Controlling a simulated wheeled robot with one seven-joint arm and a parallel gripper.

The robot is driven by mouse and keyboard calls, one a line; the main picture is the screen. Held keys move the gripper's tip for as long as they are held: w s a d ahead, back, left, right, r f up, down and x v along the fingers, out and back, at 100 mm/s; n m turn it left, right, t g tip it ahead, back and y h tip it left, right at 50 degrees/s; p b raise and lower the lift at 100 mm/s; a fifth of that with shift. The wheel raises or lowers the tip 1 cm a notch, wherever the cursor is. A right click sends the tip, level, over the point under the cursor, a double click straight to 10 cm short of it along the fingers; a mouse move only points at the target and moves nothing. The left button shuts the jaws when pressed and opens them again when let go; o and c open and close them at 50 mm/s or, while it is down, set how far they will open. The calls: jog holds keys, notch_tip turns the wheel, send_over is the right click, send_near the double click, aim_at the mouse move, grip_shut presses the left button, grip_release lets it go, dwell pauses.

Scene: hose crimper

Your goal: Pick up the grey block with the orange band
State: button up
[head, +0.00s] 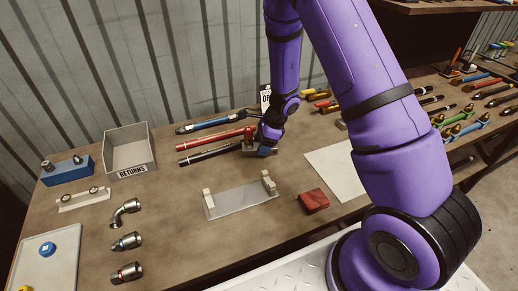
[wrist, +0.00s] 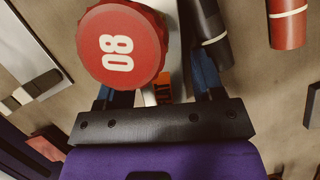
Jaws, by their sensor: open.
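In the wrist view a pale grey block (wrist: 172,14) lies partly behind a red disc (wrist: 122,45) marked 08. An orange patch with dark lettering (wrist: 163,88) shows just below the disc, between my fingers; it looks like the block's band. My gripper (wrist: 160,82) is open, with one blue finger on each side of this patch. I cannot tell whether the fingers touch the block. In the head view my gripper (head: 263,150) points down low over the bench, at the grey block (head: 247,150), which it largely hides.
Red and black hoses (head: 212,140) lie just left of my gripper. A clear plate with two pale posts (head: 238,202) is in front, and a dark red block (head: 314,201) is to its right. A returns bin (head: 129,149) stands at left. Bare bench lies between bin and plate.

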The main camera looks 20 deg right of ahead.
jog(key=shift+f, duration=0.2)
jog(key=c, duration=0.9)
jog(key=shift+r, duration=0.1)
